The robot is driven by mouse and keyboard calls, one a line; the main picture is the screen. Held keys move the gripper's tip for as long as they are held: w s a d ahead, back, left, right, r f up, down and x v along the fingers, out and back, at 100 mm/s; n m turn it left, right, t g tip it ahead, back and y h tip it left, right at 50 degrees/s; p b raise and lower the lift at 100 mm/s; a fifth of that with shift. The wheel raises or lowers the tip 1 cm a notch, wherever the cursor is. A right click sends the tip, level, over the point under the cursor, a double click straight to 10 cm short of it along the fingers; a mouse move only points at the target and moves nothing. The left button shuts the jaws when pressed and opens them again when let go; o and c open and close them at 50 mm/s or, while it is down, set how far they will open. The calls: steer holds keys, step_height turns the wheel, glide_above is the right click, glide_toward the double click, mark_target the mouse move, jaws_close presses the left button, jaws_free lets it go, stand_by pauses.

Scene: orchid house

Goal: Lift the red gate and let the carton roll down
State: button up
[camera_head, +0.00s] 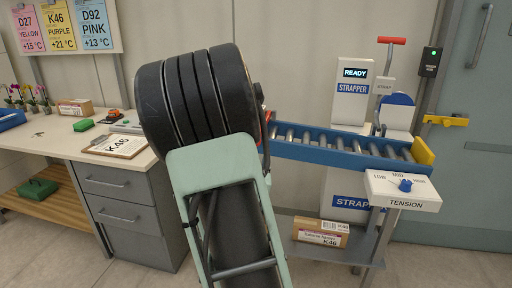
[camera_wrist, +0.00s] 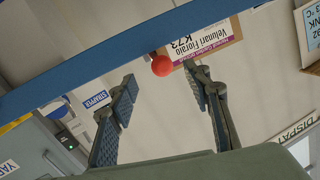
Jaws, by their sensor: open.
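In the wrist view a round red knob (camera_wrist: 161,65) shows just below the blue rail (camera_wrist: 130,45), between my open fingertips or a little beyond them. My gripper (camera_wrist: 160,82) is open with nothing between its pads; I cannot tell how far off the knob is. A carton (camera_wrist: 207,38) labelled K73 shows past the rail, close to the knob and partly hidden by the right fingertip. In the head view a small red piece (camera_head: 268,115) shows at the conveyor's left end beside my arm. My arm hides my gripper, the K73 carton and most of the gate there.
The blue roller conveyor (camera_head: 345,150) slopes down right to a yellow end stop (camera_head: 423,151), with free rollers. The strapper (camera_head: 352,90) reads READY behind it. A tension box (camera_head: 403,192) stands in front. Another carton (camera_head: 320,232), K46, lies below. A desk (camera_head: 90,145) is left.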

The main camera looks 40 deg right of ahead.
steer(key=shift+t+h, duration=0.3)
steer(key=shift+t, duration=0.1)
steer(key=x, duration=0.7)
steer(key=r+x, duration=0.1)
steer(key=x, duration=0.3)
steer(key=shift+d+b, duration=0.35)
steer(key=shift+d, duration=0.1)
jaws_close()
